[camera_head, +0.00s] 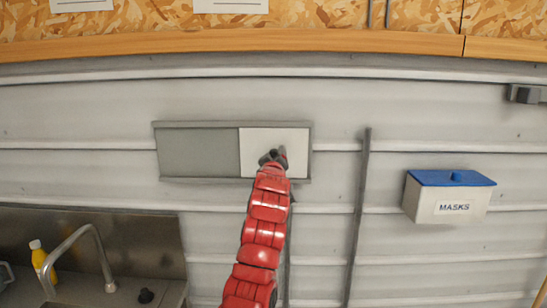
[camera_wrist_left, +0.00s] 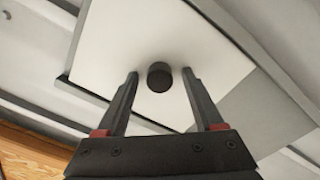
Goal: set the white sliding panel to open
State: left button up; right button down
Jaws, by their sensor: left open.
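The white sliding panel (camera_head: 262,138) sits in the right half of a grey frame (camera_head: 232,125) on the wall. A flat grey area (camera_head: 198,152) fills the frame's left half. In the left wrist view the white panel (camera_wrist_left: 130,40) carries a dark round knob (camera_wrist_left: 159,77). My left gripper (camera_head: 273,156) is in front of the panel's lower middle and hides the knob in the head view. In the wrist view its two fingers (camera_wrist_left: 160,85) are open, one on each side of the knob, with gaps between. My right gripper is not in view.
A white box with a blue lid, labelled MASKS (camera_head: 452,196), hangs on the wall to the right. A vertical grey bar (camera_head: 360,215) stands between it and the frame. A sink tap (camera_head: 75,245) and a yellow bottle (camera_head: 38,258) are at lower left.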

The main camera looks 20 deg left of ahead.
pick_arm(q)
grip_shut()
dwell(1.4)
